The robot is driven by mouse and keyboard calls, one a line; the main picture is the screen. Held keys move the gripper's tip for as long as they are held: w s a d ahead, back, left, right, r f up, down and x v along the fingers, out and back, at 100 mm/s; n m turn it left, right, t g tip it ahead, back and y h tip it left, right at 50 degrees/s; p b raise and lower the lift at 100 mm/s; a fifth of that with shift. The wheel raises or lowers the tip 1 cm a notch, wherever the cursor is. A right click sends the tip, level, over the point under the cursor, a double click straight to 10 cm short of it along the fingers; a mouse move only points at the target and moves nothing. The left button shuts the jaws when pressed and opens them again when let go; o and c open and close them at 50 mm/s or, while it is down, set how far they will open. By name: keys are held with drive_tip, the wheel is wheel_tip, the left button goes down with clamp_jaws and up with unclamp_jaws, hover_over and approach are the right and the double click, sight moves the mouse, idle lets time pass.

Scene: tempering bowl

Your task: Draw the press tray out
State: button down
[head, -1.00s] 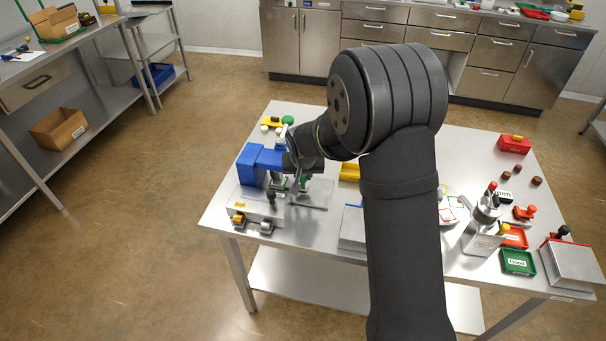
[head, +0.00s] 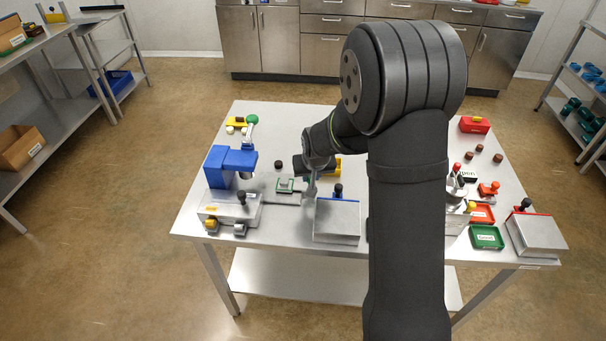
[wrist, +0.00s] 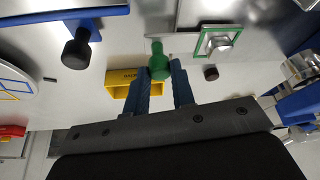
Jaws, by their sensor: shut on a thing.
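The blue press (head: 219,172) stands at the left of the table. Its metal press tray (head: 282,198) extends out to the right of the press, with a green-framed square seat on it. In the wrist view, the tray's green frame (wrist: 200,42) is at the top. A green knob (wrist: 158,64) shows at my fingertips there. My gripper (head: 311,192) is at the tray's right end, shut on the green knob; the arm partly hides this in the head view. In the wrist view, my gripper's blue fingers (wrist: 163,75) are on either side of the knob.
A metal box with a black knob (head: 338,191) stands close to the right of my gripper. A yellow bin (wrist: 122,84) is near the fingers in the wrist view. A small dark brown disc (head: 279,165) lies behind the tray.

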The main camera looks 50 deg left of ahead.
drive_tip(key=shift+w+d, duration=0.2)
drive_tip(key=c, duration=1.2)
unclamp_jaws()
drive_tip(key=shift+r, duration=0.2)
drive_tip(key=v, duration=1.7)
drive_tip(key=shift+w, duration=0.1)
drive_tip(key=x, duration=1.7)
drive_tip(key=shift+a+f, duration=0.1)
drive_tip(key=shift+f, duration=0.1)
